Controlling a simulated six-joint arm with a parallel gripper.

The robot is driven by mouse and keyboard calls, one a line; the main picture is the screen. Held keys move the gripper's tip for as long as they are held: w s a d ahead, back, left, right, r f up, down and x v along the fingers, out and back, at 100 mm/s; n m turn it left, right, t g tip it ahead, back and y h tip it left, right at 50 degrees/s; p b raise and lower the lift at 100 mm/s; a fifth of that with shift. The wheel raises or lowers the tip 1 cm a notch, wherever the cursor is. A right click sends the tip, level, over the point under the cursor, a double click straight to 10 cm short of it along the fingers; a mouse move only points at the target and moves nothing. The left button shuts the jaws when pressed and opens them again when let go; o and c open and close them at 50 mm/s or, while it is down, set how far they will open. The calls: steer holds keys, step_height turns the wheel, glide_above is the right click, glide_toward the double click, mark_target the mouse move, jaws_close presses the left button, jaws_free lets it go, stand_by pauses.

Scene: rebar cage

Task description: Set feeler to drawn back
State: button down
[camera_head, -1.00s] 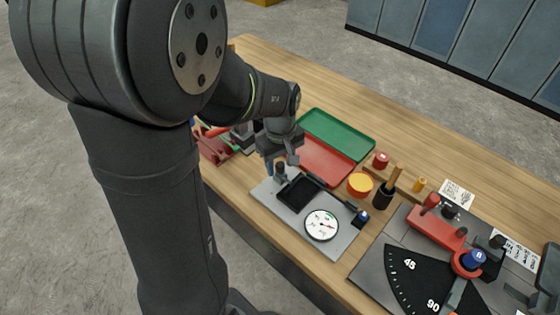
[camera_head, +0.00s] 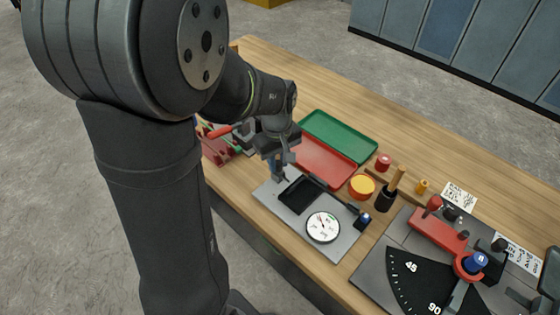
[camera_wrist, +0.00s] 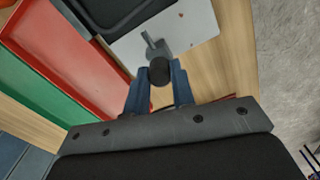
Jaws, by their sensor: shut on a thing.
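A grey gauge plate (camera_head: 341,241) lies on the bench with a white dial (camera_head: 323,227) and a black square pad (camera_head: 299,194). At its far left end, my gripper (camera_head: 278,168) points down with its blue fingers close together. In the wrist view, my gripper (camera_wrist: 160,88) is shut on a round black knob (camera_wrist: 160,70). The knob is next to a small grey lever or bracket (camera_wrist: 155,46) at the plate's edge, which I take for the feeler. The fingers hide the knob's sides, and how the two join is unclear.
A red tray (camera_head: 327,163) and a green tray (camera_head: 338,136) lie behind the plate. A yellow-topped pot (camera_head: 361,187) and a black holder (camera_head: 386,198) stand to its right. A red-armed angle fixture (camera_head: 440,232) fills the right. A red clamp-like item (camera_head: 217,150) is left of my gripper.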

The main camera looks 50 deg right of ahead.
mark_target(277, 161)
steer(key=c, duration=1.2)
jaws_free()
steer(key=shift+w, duration=0.25)
step_height(277, 161, up, 18)
steer(key=shift+f, duration=0.25)
steer(key=shift+f, duration=0.15)
step_height(277, 161, down, 17)
steer(key=shift+s+f, duration=0.1)
steer(key=shift+s, duration=0.15)
